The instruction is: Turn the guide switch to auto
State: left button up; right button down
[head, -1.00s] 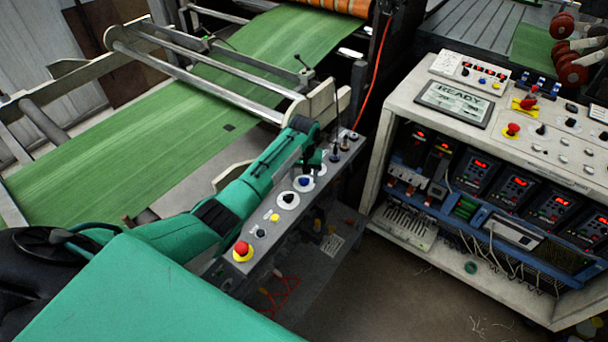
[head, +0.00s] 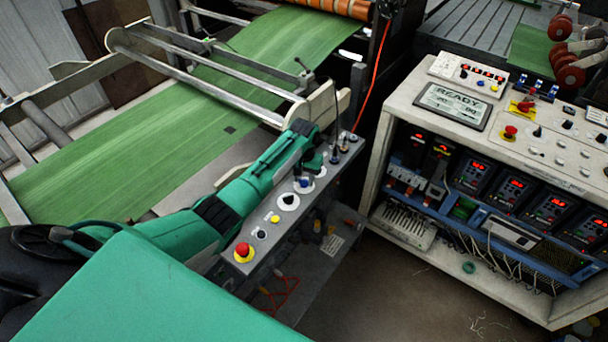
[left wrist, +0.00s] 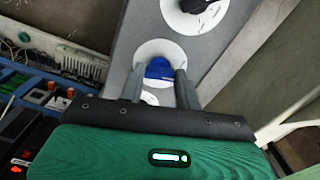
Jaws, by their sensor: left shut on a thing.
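A grey control panel (head: 268,235) carries a row of knobs and buttons beside the green web. A blue knob (head: 304,182) on a white round plate sits in this row; it also shows in the left wrist view (left wrist: 159,68). My left gripper (left wrist: 160,74) is shut on the blue knob, one finger on each side. In the head view my left gripper (head: 313,164) comes over the panel from the left and hides part of the row. A black knob (head: 288,199) on a similar white plate is beside it. I cannot read any labels. My right gripper is out of view.
A red mushroom button (head: 242,249) and a yellow button (head: 275,218) are on the panel's near end. The green web (head: 110,170) runs under metal rollers behind the arm. A white cabinet (head: 390,120) with a READY display (head: 454,103) stands right, past a floor gap.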

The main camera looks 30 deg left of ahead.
pick_arm(q)
jog(key=m+p, duration=0.1)
jog(key=m, duration=0.2)
jog(key=shift+r, duration=0.1)
jog(key=shift+m+p, duration=0.3)
jog(key=shift+m, duration=1.7)
jog(key=shift+w+m+p, duration=0.1)
jog(key=shift+m+p, duration=0.2)
jog(key=shift+m, duration=0.6)
jog(key=o, duration=1)
